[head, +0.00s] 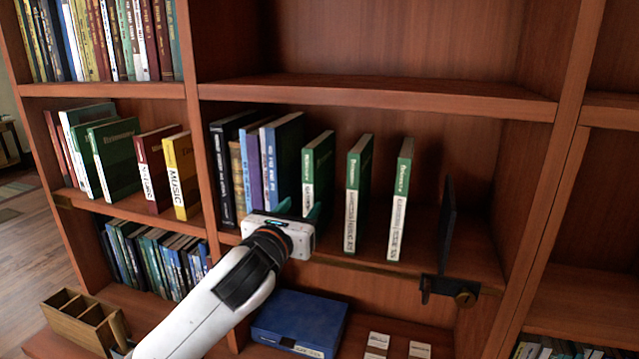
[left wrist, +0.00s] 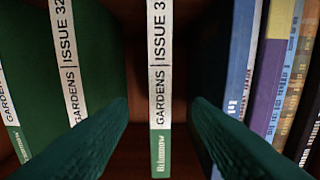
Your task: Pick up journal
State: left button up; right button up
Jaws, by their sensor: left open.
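Three slim green journals with white spine labels stand upright and apart on the middle shelf: the left one (head: 318,170), the middle one (head: 357,190) and the right one (head: 400,200). My left gripper (head: 300,209) is open in front of the left journal and hides its lower spine. In the left wrist view, a journal spine (left wrist: 158,60) reading "GARDENS | ISSUE 3…" stands centred between the two green fingers (left wrist: 158,112), with gaps on both sides. Another journal (left wrist: 70,60) reads "GARDENS | ISSUE 32". My right gripper is not in view.
Blue, purple and dark books (head: 262,165) stand close left of the left journal. A black bookend (head: 447,225) stands right of the journals, with a bracket at the shelf edge. A blue box (head: 298,318) and small white cards (head: 378,341) lie below.

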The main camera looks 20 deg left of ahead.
aim_at(308, 198)
pick_arm(q)
jog(key=w+p, duration=0.1)
jog(key=w, duration=0.3)
jog(key=shift+d, duration=0.15)
jog(key=shift+w+r+p, duration=0.2)
jog(key=shift+w+p, duration=0.2)
jog(key=shift+w, duration=0.2)
jog(key=w+p, duration=0.2)
jog(key=w, duration=0.1)
jog(key=shift+w+r, duration=0.15)
jog(key=shift+w, duration=0.55)
jog(key=shift+c, duration=0.2)
jog(key=shift+s, duration=0.1)
jog(key=shift+c, duration=1.4)
grip_shut()
